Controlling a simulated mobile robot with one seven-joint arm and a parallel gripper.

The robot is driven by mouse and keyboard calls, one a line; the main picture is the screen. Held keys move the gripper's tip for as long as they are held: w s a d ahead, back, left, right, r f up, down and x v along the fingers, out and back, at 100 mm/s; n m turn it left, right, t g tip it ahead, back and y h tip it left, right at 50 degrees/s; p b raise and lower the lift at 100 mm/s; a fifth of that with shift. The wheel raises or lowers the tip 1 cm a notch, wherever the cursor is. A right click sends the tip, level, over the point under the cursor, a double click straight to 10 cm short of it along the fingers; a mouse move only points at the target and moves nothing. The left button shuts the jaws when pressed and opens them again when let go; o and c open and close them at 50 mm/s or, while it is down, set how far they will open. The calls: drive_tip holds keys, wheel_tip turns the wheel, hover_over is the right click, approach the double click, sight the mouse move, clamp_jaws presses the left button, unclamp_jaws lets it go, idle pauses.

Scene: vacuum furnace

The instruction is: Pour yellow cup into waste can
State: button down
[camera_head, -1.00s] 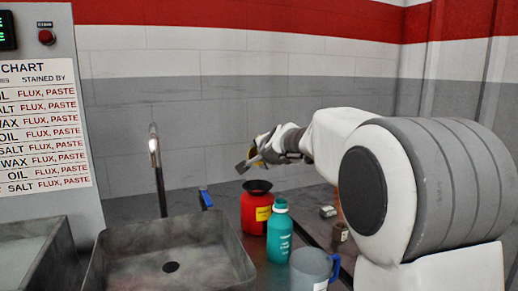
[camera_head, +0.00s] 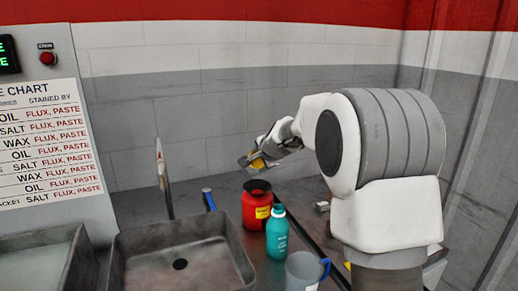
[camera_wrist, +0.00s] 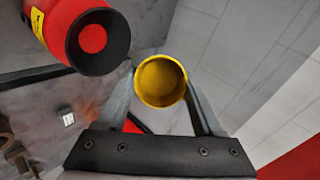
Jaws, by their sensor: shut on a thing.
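The yellow cup (camera_wrist: 160,82) is between the fingers of my gripper (camera_wrist: 163,92) in the wrist view, its round mouth facing the camera. I cannot tell whether anything is inside it. In the head view my gripper (camera_head: 250,160) is shut on the cup, and a small yellow part of the cup (camera_head: 258,162) shows. The waste can (camera_head: 256,208) is red with a yellow label and a dark flared mouth. It stands on the bench just below my gripper. The can also shows at the upper left of the wrist view (camera_wrist: 62,22), close beside the cup but apart from it.
A teal bottle (camera_head: 277,236) stands right of the can, with a grey mug (camera_head: 303,270) with a blue handle in front. A metal sink (camera_head: 222,262) with a tap (camera_head: 163,178) is at left. A blue-topped item (camera_head: 208,199) stands behind the sink. A wall is behind the bench.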

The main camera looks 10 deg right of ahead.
drive_tip(key=shift+w+d+f+m+g+y+p, duration=0.15)
drive_tip(key=shift+g+p, duration=0.55)
drive_tip(key=shift+p, duration=1.95)
drive_tip(key=shift+w+a+r+m+g+y+p, duration=0.15)
drive_tip(key=shift+g+p, duration=0.55)
drive_tip(key=shift+p, duration=1.95)
drive_tip(key=shift+w+d+f+m+g+y+p, duration=0.15)
drive_tip(key=shift+g+p, duration=0.55)
drive_tip(key=shift+p, duration=1.95)
drive_tip(key=p, duration=0.3)
drive_tip(key=g+p, duration=0.1)
drive_tip(key=p, duration=0.2)
drive_tip(key=shift+f+g+y, duration=0.25)
drive_tip(key=shift+g, duration=0.05)
drive_tip(key=g+p, duration=0.1)
drive_tip(key=p, duration=0.2)
drive_tip(key=shift+w+f+m, duration=0.1)
drive_tip(key=shift+f+m, duration=0.05)
drive_tip(key=shift+m, duration=0.1)
drive_tip(key=shift+f+g+y+p, duration=0.1)
drive_tip(key=shift+g+y+p, duration=0.2)
drive_tip(key=shift+p, duration=0.2)
drive_tip(key=shift+f+g, duration=0.3)
drive_tip(key=shift+f, duration=0.05)
drive_tip(key=shift+f+m+g+y+b, duration=0.2)
drive_tip(key=shift+f+g+y, duration=0.1)
drive_tip(key=shift+g, duration=0.4)
drive_tip(key=shift+f+m+g+y+b, duration=0.1)
drive_tip(key=shift+f+m+g+y, duration=0.15)
drive_tip(key=shift+g, duration=0.45)
